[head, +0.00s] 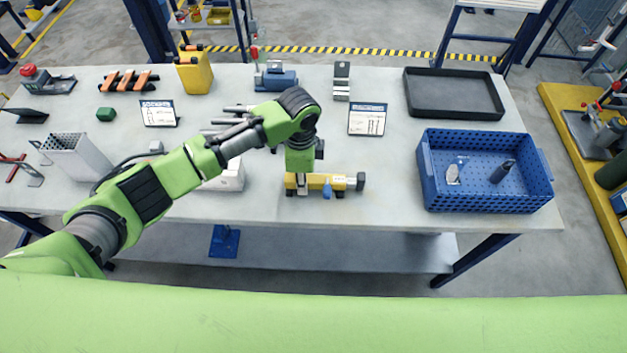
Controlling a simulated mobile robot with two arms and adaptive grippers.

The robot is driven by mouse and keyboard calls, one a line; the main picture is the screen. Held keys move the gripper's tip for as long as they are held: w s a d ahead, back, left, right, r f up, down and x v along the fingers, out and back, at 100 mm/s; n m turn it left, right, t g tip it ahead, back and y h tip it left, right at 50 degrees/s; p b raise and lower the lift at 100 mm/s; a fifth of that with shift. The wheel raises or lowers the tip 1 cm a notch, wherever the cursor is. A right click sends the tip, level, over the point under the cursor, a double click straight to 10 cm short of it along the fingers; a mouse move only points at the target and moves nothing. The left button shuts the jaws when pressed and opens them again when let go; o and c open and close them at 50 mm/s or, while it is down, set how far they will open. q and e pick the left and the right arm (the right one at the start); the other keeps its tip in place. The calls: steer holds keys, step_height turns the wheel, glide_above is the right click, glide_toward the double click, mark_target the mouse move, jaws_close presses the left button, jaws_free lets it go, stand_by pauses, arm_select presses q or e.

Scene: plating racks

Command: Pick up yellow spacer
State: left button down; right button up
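A long yellow piece (330,181) with dark grey ends lies near the front middle of the white table (385,205); it is the likeliest yellow spacer. A small blue part shows at its front side. My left gripper (302,184) points straight down at the left part of the yellow piece, with a pale finger in front of it. The wrist hides part of the piece. Whether the fingers are open or closed on it is too small to tell. My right gripper is out of view.
A blue perforated crate (488,207) with two small items stands right of the yellow piece. A black tray (453,112) is behind it. A label stand (367,119), a blue clamp-like fixture (276,79) and a yellow canister (194,75) stand further back. The table's front edge is close.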

arm_select(q)
steer(key=shift+r, duration=0.1)
steer(key=shift+r, duration=0.55)
steer(key=s+d+r+b, duration=0.1)
steer(key=s+r+b, duration=0.2)
steer(key=s+r, duration=0.8)
steer(key=shift+s+d+r, duration=0.15)
steer(key=shift+s+r, duration=0.25)
steer(key=shift+s, duration=1.1)
steer(key=shift+w, duration=0.1)
steer(key=shift+w+a+f+b, duration=0.15)
steer(key=shift+w+f+b, duration=0.5)
steer(key=shift+w+f, duration=0.85)
steer(key=shift+w+a+f+b, duration=0.15)
steer(key=shift+w+f+b, duration=0.55)
steer(key=shift+w+f, duration=0.85)
steer(key=shift+w+a+f+b, duration=0.15)
steer(key=shift+w+f+b, duration=0.5)
steer(key=shift+w+f, duration=0.85)
steer(key=shift+w+a+f+b, duration=0.1)
steer(key=shift+w+f+b, duration=0.3)
steer(key=shift+w, duration=0.4)
steer(key=shift+w+f+b, duration=0.15)
steer(key=shift+w+f, duration=0.4)
steer(key=shift+w, duration=0.25)
steer(key=shift+w+a+f+b, duration=0.1)
steer(key=shift+w+f+b, duration=0.3)
steer(key=shift+w, duration=0.4)
steer(key=shift+f, duration=0.6)
